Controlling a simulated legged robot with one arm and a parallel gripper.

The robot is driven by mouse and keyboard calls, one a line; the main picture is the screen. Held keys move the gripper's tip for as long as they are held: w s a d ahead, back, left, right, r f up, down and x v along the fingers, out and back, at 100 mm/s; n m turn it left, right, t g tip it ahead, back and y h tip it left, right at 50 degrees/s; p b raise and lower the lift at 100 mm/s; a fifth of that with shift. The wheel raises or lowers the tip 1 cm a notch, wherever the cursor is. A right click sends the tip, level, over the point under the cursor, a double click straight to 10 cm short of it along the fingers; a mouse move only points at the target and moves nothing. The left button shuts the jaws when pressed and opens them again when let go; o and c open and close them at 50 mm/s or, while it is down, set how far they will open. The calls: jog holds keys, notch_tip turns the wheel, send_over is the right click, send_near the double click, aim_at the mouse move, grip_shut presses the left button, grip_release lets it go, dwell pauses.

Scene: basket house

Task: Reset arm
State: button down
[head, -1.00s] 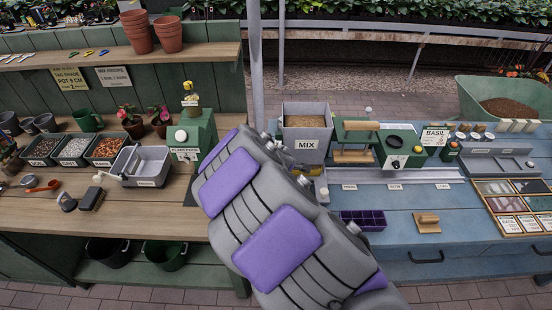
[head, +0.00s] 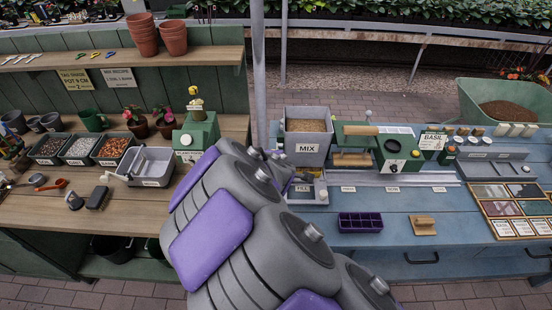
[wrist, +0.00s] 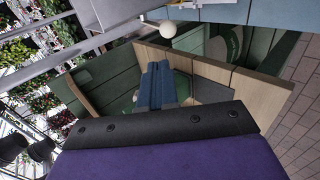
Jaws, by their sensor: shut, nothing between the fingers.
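My arm, grey with purple pads, rises from the bottom middle of the head view and leans left in front of the gap between the wooden and blue benches. My gripper is hidden behind its links there. In the wrist view, my gripper (wrist: 156,86) shows as two blue fingers held together with nothing between them, beyond a dark bar with screws. Behind the fingers are green panels and a wooden bench edge (wrist: 262,98), seen tilted. I cannot tell how far the fingertips are from them.
Near the arm stand a green machine (head: 198,130) carrying a small potted yellow flower, and a grey MIX bin (head: 307,149). A purple tray (head: 360,224) and wooden block (head: 422,225) lie on the blue bench (head: 390,255). A metal post (head: 259,70) rises behind the arm.

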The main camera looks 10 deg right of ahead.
jog(key=s+d+r+m+g+h, duration=0.1)
jog(key=s+d+r+m+g, duration=0.15)
jog(key=s+d+m, duration=0.45)
jog(key=s+d+r+m+g+h, duration=0.1)
jog(key=s+d+r+m+g, duration=0.2)
jog(key=s, duration=0.6)
jog(key=s+a+r+m+g+y, duration=0.1)
jog(key=s+a+m+g+y, duration=0.1)
jog(key=s, duration=0.9)
jog(key=s+a+r+m+g+y, duration=0.1)
jog(key=s+a+m+g, duration=0.2)
jog(key=s, duration=0.7)
jog(key=shift+s+m+g+y+b, duration=0.3)
jog(key=shift+s+m+g+y, duration=0.1)
jog(key=shift+g, duration=0.05)
